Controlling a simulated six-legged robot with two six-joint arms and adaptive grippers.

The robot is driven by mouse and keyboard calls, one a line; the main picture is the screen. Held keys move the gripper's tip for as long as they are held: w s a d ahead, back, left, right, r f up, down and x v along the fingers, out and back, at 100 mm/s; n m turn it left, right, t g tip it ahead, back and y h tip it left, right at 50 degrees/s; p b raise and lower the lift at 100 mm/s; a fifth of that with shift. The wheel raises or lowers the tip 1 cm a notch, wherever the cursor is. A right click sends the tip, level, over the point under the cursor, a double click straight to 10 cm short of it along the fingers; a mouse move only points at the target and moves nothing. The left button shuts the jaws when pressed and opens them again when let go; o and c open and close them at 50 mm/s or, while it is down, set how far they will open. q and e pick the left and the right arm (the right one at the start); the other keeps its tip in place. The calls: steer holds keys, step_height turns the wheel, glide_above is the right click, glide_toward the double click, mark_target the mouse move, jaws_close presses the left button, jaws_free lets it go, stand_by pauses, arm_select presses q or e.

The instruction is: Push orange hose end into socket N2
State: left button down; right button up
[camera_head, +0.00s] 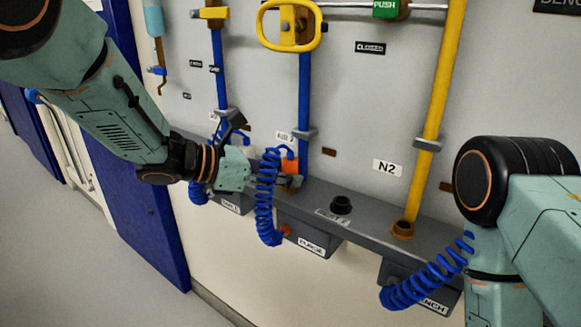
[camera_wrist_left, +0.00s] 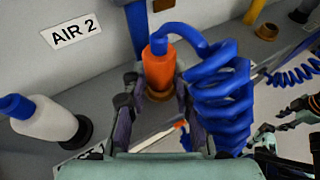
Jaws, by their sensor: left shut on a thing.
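The orange hose end (camera_head: 291,164) stands upright by the wall ledge, with its coiled blue hose (camera_head: 265,200) hanging in front. In the left wrist view the orange hose end (camera_wrist_left: 158,68) is between the fingers of my left gripper (camera_wrist_left: 155,105), shut on it, over a brass-coloured ring near the AIR 2 label. My left gripper (camera_head: 288,181) reaches it from the left. The N2 label (camera_head: 387,168) is further right, beside a yellow pipe that meets a brass socket (camera_head: 403,229) on the ledge. My right gripper (camera_wrist_left: 279,123) appears empty, its fingers apart.
A black ring holder (camera_head: 341,204) on the ledge is empty, between the orange end and the brass socket. Another blue coil (camera_head: 425,280) hangs near my right arm. A yellow handle (camera_head: 290,25) sticks out above.

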arm_select(q)
steer(key=shift+r+p, duration=0.5)
steer(key=shift+r, duration=0.6)
stand_by(0.6)
steer(key=shift+r+p, duration=1.6)
steer(key=shift+r, duration=1.35)
steer(key=shift+f, duration=0.1)
